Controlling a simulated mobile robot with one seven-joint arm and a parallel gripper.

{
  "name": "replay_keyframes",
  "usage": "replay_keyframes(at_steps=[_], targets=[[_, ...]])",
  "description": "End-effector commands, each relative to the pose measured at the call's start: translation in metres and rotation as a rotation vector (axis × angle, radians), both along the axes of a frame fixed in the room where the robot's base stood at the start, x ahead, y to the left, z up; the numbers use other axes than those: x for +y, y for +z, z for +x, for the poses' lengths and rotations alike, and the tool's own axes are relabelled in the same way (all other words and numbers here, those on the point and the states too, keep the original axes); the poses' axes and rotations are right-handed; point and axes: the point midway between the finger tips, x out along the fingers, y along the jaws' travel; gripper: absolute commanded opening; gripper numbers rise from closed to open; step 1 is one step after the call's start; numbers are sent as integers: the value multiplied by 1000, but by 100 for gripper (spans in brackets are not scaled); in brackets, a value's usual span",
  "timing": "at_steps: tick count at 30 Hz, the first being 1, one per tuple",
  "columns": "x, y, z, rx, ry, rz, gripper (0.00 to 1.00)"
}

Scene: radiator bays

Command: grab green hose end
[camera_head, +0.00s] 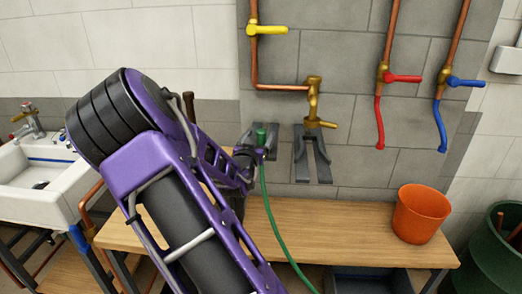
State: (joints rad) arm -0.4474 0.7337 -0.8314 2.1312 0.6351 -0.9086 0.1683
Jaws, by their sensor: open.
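The green hose end (261,136) stands upright at a dark grey wall bracket (245,136). Its thin green hose (268,208) hangs down from it, past the bench front. My gripper (259,153) is right at the hose end, just below its green top, and is open. The arm hides much of the bracket, and I cannot tell whether the fingers touch the hose end or are around it.
An empty forked bracket (312,160) is on the wall to the right, under a brass tap (313,105). An orange bucket (421,213) stands on the wooden bench (345,240). Red (380,125) and blue (440,128) hoses hang at right. A white sink (40,180) is at left.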

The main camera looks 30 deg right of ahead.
Motion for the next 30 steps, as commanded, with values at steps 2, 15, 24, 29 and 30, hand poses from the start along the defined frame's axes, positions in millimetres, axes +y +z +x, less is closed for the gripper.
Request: replay_keyframes(at_steps=[2,15,24,29,30], targets=[[-7,0,7,1,-1,-1,77],[-40,-7,41,0,0,-1,77],[-47,-6,49,0,1,0,77],[-47,-6,49,0,1,0,59],[-47,-7,49,0,1,0,52]])
